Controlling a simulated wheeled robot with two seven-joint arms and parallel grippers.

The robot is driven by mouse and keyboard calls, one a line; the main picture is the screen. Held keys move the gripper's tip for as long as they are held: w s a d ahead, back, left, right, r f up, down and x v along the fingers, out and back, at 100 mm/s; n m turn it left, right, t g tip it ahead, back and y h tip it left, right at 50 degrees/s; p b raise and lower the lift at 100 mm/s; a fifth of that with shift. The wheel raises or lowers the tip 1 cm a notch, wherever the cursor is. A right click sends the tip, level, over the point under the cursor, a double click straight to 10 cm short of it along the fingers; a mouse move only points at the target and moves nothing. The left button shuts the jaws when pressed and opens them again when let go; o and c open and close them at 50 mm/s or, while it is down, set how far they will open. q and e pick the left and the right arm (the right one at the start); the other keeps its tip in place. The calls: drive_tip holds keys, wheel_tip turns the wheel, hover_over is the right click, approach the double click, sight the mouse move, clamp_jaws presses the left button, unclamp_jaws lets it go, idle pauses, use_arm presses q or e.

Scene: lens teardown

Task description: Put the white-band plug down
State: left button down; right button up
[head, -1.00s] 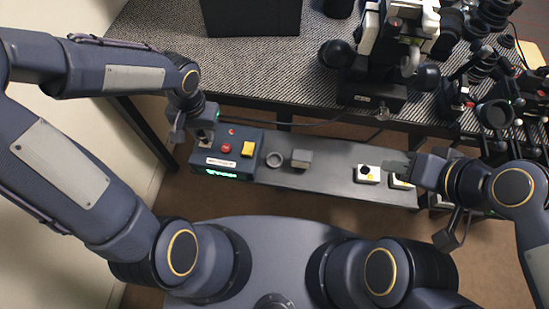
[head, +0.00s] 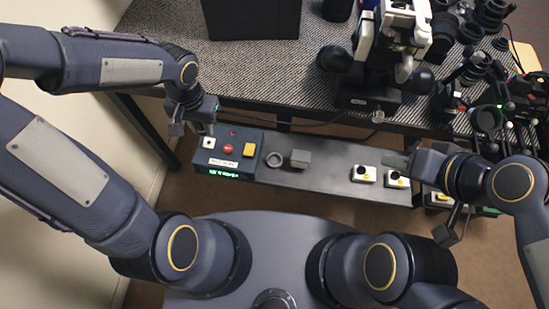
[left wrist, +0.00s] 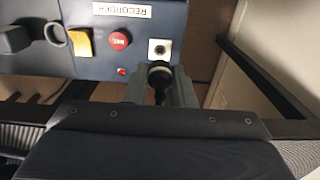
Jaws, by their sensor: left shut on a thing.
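The white-band plug (left wrist: 160,70) is dark with a pale ring at its end. It is between the fingers of my left gripper (left wrist: 160,88), which is shut on it. My left gripper (head: 196,125) is just past the far left corner of the recorder box (head: 227,158). The plug is hard to make out in the head view. The box's white socket (head: 208,143) is uncovered; in the left wrist view the socket (left wrist: 159,50) lies just beyond the plug, apart from it. My right gripper (head: 408,163) is above the bench's right end; its finger gap is unclear.
The box has a red button (head: 228,149) and a yellow block (head: 249,149). A grey ring (head: 274,159), a grey block (head: 300,158) and two white boxes (head: 364,174) (head: 397,179) stand on the narrow bench (head: 330,185). The bench between the block and white boxes is clear.

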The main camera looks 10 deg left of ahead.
use_arm(q)
drive_tip(key=shift+r, duration=0.45)
drive_tip(key=shift+w+r+p, duration=0.2)
drive_tip(key=shift+r+p, duration=0.05)
drive_tip(key=shift+p, duration=0.35)
drive_tip(key=w+d+r+n+p, duration=0.1)
drive_tip(key=w+r+p, duration=0.2)
drive_tip(key=w+p, duration=0.6)
drive_tip(key=shift+d+r, duration=0.3)
drive_tip(key=shift+r, duration=0.05)
